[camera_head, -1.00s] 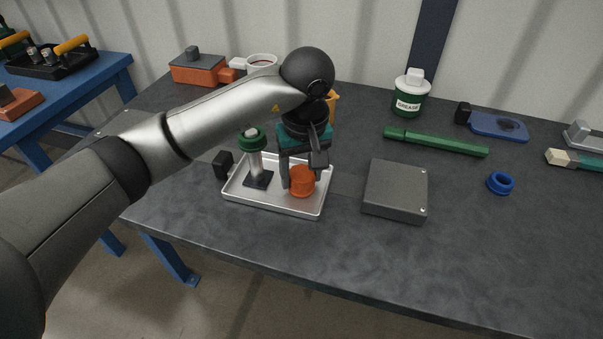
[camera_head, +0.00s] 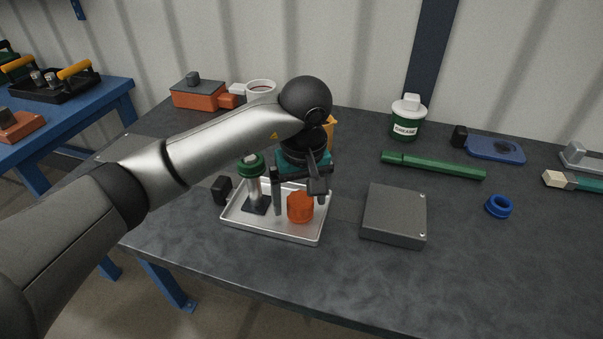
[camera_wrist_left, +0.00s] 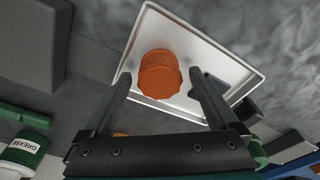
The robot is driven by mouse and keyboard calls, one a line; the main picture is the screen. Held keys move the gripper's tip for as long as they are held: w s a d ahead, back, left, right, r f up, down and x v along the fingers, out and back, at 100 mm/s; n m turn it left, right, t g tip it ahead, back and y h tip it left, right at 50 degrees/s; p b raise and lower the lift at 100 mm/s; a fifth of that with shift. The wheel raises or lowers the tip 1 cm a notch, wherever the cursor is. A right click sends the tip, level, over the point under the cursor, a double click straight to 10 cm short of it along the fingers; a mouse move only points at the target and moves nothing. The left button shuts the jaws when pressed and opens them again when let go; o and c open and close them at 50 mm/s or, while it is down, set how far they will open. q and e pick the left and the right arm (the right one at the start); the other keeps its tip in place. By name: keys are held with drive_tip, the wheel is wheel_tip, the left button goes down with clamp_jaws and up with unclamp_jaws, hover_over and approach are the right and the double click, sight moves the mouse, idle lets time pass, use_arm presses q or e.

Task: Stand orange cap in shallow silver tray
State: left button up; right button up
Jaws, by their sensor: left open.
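The orange cap (camera_head: 300,207) stands upright on the floor of the shallow silver tray (camera_head: 282,233), in its right half. It also shows in the left wrist view (camera_wrist_left: 160,75), standing inside the tray rim (camera_wrist_left: 215,47). My left gripper (camera_head: 298,204) is open just above and behind the cap. My right gripper is in no view.
A dark grey box (camera_head: 393,215) lies right of the tray. A small black block (camera_head: 221,189) is at the tray's left edge. A green rod (camera_head: 433,166), a grease pot (camera_head: 408,118) and a blue ring (camera_head: 499,206) lie farther right. The table's front is clear.

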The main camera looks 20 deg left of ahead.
sight(303, 204)
use_arm(q)
wheel_tip(303, 204, up, 12)
drive_tip(key=s+p, duration=0.1)
drive_tip(key=p, duration=0.3)
drive_tip(key=shift+d, duration=0.4)
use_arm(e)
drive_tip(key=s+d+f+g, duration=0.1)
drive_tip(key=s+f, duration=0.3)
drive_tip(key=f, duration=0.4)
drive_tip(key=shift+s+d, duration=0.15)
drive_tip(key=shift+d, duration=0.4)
use_arm(q)
drive_tip(key=shift+s, duration=0.15)
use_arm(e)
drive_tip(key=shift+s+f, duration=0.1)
